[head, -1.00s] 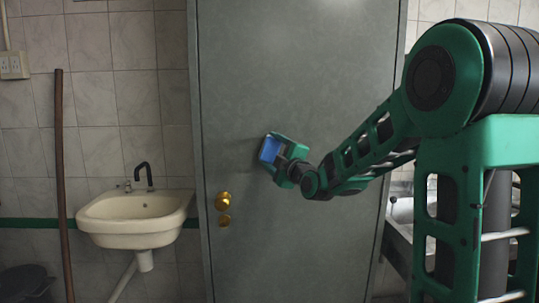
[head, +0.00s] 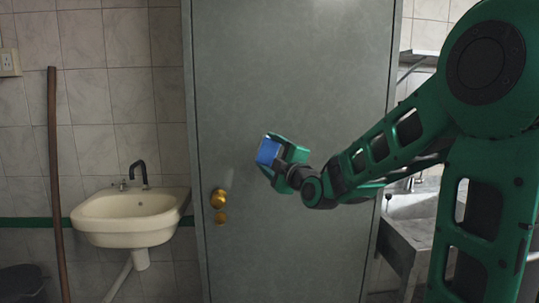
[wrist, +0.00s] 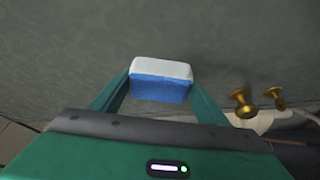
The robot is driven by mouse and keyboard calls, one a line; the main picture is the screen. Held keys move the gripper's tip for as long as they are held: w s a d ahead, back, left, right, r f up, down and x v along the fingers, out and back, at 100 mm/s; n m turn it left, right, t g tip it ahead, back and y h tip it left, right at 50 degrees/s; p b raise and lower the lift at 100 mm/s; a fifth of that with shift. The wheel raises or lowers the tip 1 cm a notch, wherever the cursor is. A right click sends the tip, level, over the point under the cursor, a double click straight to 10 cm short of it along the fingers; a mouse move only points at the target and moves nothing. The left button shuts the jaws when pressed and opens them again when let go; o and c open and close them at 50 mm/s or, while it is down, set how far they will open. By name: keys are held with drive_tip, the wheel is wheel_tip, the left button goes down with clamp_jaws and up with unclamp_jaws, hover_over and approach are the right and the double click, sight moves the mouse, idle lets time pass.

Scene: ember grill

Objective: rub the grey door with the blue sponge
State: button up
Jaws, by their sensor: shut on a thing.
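The grey door (head: 290,70) fills the middle of the head view, and its surface fills the upper part of the wrist view (wrist: 60,50). My gripper (head: 272,150) is in front of the door, right of and above its brass knob (head: 217,198). In the wrist view, my gripper (wrist: 160,88) is shut on the blue sponge (wrist: 160,90), which has a white layer on its far side, toward the door. The sponge also shows blue in the head view (head: 268,151). I cannot tell whether the white face touches the door.
A cream washbasin (head: 130,218) with a dark tap (head: 140,172) is on the tiled wall left of the door. A brown pole (head: 56,180) stands further left. A metal sink (head: 412,215) is right of the door, partly behind my arm.

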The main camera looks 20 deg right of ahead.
drive_tip(key=shift+s+a, duration=0.1)
drive_tip(key=shift+s, duration=0.05)
drive_tip(key=shift+s+a, duration=0.25)
drive_tip(key=shift+s, duration=0.45)
drive_tip(key=shift+s+a, duration=0.2)
drive_tip(key=shift+s, duration=0.45)
